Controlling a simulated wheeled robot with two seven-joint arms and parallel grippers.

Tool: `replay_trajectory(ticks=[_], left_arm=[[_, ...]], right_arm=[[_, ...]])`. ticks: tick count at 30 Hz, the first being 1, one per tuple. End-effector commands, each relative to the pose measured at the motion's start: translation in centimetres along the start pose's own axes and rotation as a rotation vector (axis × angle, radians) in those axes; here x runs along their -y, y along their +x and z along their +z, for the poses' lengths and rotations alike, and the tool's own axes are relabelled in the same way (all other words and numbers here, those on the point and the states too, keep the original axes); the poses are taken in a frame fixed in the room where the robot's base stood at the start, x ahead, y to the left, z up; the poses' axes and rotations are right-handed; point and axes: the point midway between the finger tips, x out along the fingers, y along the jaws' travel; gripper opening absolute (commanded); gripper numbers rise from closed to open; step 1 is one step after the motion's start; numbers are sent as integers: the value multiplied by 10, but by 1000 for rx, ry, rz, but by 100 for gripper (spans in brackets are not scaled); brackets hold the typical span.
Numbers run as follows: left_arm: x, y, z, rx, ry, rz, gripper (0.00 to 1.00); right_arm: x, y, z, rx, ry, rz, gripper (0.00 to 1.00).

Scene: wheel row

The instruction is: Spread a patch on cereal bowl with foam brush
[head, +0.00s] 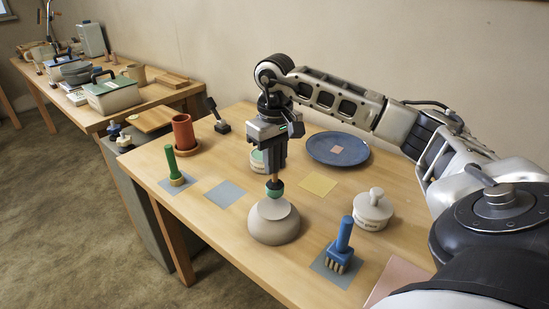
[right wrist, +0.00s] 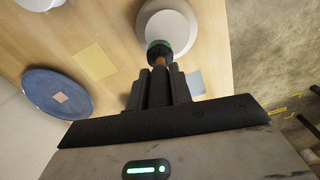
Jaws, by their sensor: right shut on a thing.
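My right gripper (head: 274,165) points down above the middle of the table, shut on the foam brush (head: 274,187), which has a wooden handle and a dark green end. The brush also shows in the right wrist view (right wrist: 158,50). Right below the green end is the grey-beige cereal bowl (head: 274,228), which looks upside down. It also shows in the right wrist view (right wrist: 172,28). The brush end is at the bowl's top; I cannot tell whether they touch. A blue plate (head: 325,153) behind bears a small pink square patch (head: 337,149). My left gripper is not in view.
A blue brush (head: 343,238) and a green brush (head: 172,163) stand on grey-blue mats. A lidded glue pot (head: 372,212) is right of the bowl; another pot (head: 257,166) is partly hidden behind the gripper. A red cup (head: 184,131) stands at the left. A yellow square (head: 318,184) lies flat.

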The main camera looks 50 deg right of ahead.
Motion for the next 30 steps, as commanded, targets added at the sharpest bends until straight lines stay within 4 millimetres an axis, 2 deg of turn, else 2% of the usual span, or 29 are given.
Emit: replay_trajectory(ticks=[5,9,30], left_arm=[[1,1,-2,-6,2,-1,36],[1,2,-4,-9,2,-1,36],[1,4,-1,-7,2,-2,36]], right_arm=[[0,2,0,0,0,0,0],[0,12,0,1,0,0,0],[0,16,0,-1,0,0,0]])
